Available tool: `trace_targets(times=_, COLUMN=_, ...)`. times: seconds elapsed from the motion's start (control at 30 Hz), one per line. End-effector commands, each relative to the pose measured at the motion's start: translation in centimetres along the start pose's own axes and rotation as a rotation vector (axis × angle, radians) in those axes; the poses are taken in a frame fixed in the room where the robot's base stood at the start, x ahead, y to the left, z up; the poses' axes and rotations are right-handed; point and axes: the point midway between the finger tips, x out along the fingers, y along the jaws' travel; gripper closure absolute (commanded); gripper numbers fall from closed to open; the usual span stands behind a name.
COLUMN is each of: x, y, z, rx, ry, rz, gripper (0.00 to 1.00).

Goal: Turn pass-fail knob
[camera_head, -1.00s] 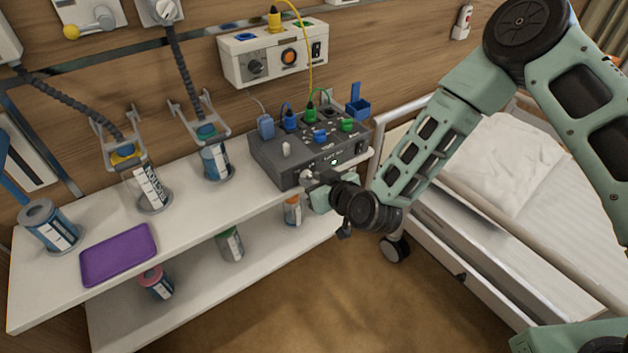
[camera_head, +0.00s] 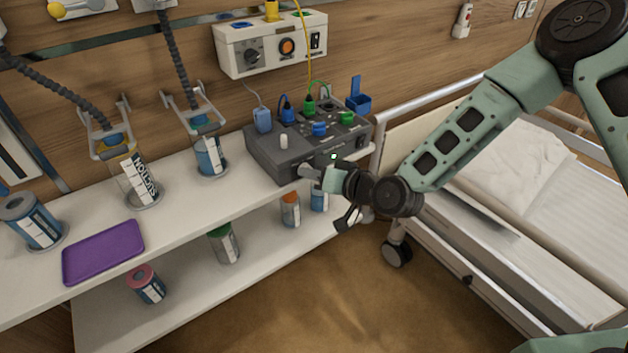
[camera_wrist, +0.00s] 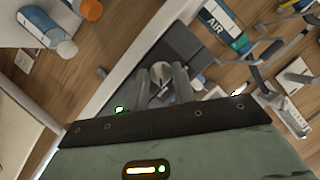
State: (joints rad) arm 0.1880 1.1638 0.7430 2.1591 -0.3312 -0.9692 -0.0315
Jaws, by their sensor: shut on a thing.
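The dark grey tester box (camera_head: 275,160) stands at the right end of the upper shelf, with plugs and a pale lever on its top. My gripper (camera_head: 308,171) is at the lower front face of this box. In the wrist view, the two grey fingers (camera_wrist: 161,84) are closed around a round, pale metallic knob (camera_wrist: 160,72) against the dark box. The knob's pointer and markings cannot be made out; in the head view the fingers largely cover it. A small green light (camera_head: 333,156) glows on the box front, to the right of the fingers.
A white wall unit (camera_head: 270,62) with a dark dial and orange button is above the box. A bed with a rail (camera_head: 420,111) stands close on the right. Canisters and a purple tray (camera_head: 103,252) occupy the shelf's left. The floor in front is clear.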

Motion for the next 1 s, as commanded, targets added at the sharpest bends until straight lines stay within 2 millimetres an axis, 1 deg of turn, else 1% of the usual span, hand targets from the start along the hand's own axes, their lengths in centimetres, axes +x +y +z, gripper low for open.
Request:
trace_targets(times=0.03, x=0.06, y=0.31, z=0.14, rx=0.028, ry=0.002, rz=-0.01, gripper=0.97)
trace_targets(times=0.33, x=0.03, y=0.26, z=0.03, rx=0.142, ry=0.001, rz=-0.058, gripper=0.97)
trace_targets(times=0.9, x=0.01, y=0.2, z=-0.05, rx=0.171, ry=0.002, rz=-0.069, gripper=0.97)
trace_targets(times=0.93, x=0.01, y=0.2, z=-0.05, rx=0.171, ry=0.001, rz=-0.069, gripper=0.66)
trace_targets(times=0.97, x=0.01, y=0.2, z=-0.05, rx=0.171, ry=0.001, rz=-0.069, gripper=0.57)
trace_targets(times=1.0, x=0.01, y=0.2, z=-0.04, rx=0.17, ry=0.001, rz=-0.069, gripper=0.53)
